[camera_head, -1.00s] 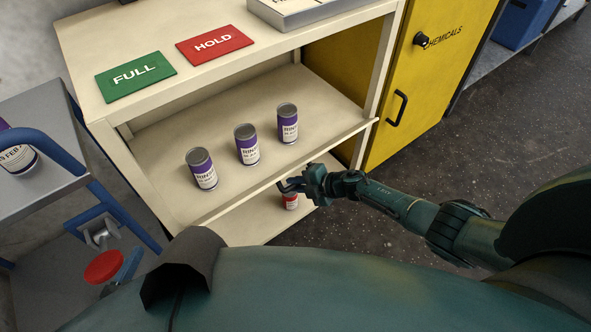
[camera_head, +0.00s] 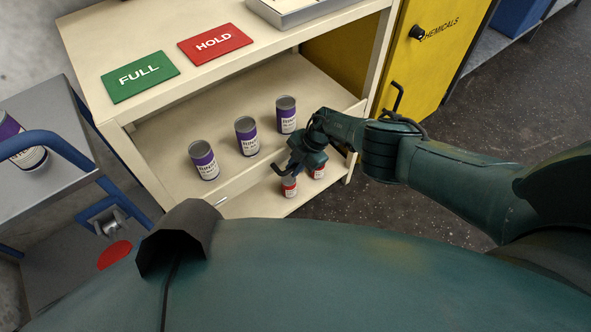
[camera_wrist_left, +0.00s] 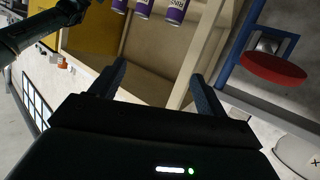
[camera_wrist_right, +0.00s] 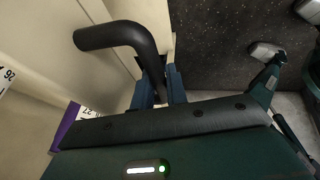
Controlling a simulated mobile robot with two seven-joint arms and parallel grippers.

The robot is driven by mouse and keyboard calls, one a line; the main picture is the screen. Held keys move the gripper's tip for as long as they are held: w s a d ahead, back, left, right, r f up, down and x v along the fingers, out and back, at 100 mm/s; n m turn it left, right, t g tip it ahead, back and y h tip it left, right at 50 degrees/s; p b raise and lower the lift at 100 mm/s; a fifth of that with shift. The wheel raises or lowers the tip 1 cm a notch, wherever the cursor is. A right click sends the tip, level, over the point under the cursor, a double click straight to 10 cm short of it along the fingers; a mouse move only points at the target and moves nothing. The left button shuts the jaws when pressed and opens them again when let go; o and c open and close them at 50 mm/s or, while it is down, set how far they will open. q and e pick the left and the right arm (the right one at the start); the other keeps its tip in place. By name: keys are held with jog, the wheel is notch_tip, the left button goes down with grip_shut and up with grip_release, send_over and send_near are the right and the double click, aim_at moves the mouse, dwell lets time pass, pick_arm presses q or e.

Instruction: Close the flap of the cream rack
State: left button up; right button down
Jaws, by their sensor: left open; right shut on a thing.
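The cream rack (camera_head: 217,61) stands ahead in the head view. A cream strip (camera_head: 251,178) runs along its middle shelf's front edge; I cannot clearly tell the flap from the shelf edge, or its angle. My right gripper (camera_head: 290,169) is at this front edge. In the right wrist view its fingers (camera_wrist_right: 161,86) are shut on a dark bent handle (camera_wrist_right: 128,36), beside a cream panel. My left gripper (camera_wrist_left: 156,84) shows only in the left wrist view, open and empty, with the rack beyond it.
Three purple-labelled cans (camera_head: 246,136) stand on the middle shelf. Red-labelled cans (camera_head: 289,187) stand on the shelf below, partly hidden by my right gripper. Green FULL (camera_head: 140,76) and red HOLD (camera_head: 214,44) plates lie on top. A yellow cabinet (camera_head: 432,55) stands right, a blue-framed cart (camera_head: 52,145) left.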

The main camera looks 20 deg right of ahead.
jog(key=shift+w+a+r, duration=0.15)
jog(key=shift+a, duration=0.1)
pick_arm(q)
jog(key=shift+s+a+r, duration=0.1)
jog(key=shift+a+r, duration=0.05)
jog(key=shift+r, duration=0.15)
jog(key=shift+f, duration=0.1)
pick_arm(e)
jog(key=c, duration=1.5)
grip_release()
jog(key=shift+o, duration=0.5)
jog(key=shift+d, duration=0.1)
